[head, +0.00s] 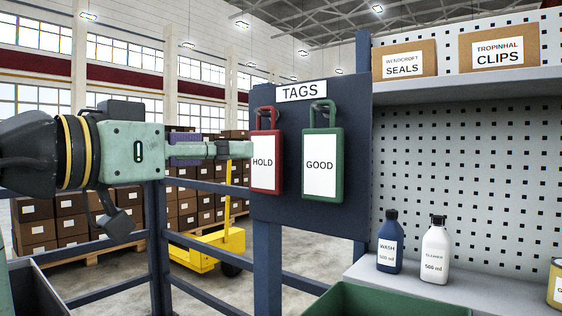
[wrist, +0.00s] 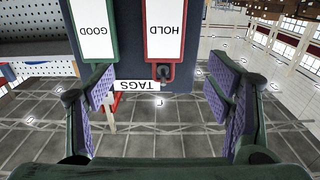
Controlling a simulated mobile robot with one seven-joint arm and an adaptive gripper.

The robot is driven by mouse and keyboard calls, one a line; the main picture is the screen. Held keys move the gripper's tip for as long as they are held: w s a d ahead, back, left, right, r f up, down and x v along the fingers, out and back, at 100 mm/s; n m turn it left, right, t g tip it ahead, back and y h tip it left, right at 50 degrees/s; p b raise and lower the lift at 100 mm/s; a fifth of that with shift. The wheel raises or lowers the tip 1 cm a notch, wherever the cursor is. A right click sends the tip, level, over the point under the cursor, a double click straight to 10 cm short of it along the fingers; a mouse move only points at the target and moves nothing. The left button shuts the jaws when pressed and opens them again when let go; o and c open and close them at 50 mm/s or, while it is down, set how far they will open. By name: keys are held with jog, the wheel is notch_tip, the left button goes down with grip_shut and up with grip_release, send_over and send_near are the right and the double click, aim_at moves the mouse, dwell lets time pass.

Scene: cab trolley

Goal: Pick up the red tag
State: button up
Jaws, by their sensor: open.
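The red tag (head: 264,163) has a white HOLD label and hangs upright by its loop on the dark blue board, left of the green GOOD tag (head: 321,165). My gripper (head: 240,150) is in front of the tag's left edge in the head view; whether it touches the tag cannot be told. In the wrist view, which is upside down, the red tag (wrist: 165,35) lies ahead, between the directions of my gripper's (wrist: 163,85) two spread fingers with purple pads. Nothing is between the fingers. The green tag (wrist: 92,30) is beside it, near the left finger.
The board (head: 350,130) carries a TAGS sign (head: 301,92) above the tags. Right of it, a shelf holds a blue bottle (head: 389,243) and a white bottle (head: 435,250). A green bin (head: 400,300) stands below. Blue rails (head: 200,186) run behind my gripper.

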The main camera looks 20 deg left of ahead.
aim_at(263, 139)
jog(key=shift+a+p+x, duration=0.15)
jog(key=shift+p+x, duration=0.35)
jog(key=shift+x, duration=2)
jog(key=shift+a+p+x, duration=0.2)
jog(key=shift+p+x, duration=0.3)
jog(key=shift+x, duration=2.05)
jog(key=shift+r, duration=0.1)
jog(key=shift+c, duration=0.3)
jog(key=c, duration=1.2)
jog(key=shift+r, duration=0.6)
jog(key=shift+s+a+r, duration=0.1)
jog(key=shift+s+r, duration=0.05)
jog(key=shift+s, duration=0.05)
jog(key=b+v, duration=0.3)
jog(key=v, duration=1.4)
jog(key=shift+s+r, duration=0.15)
jog(key=shift+s, duration=0.1)
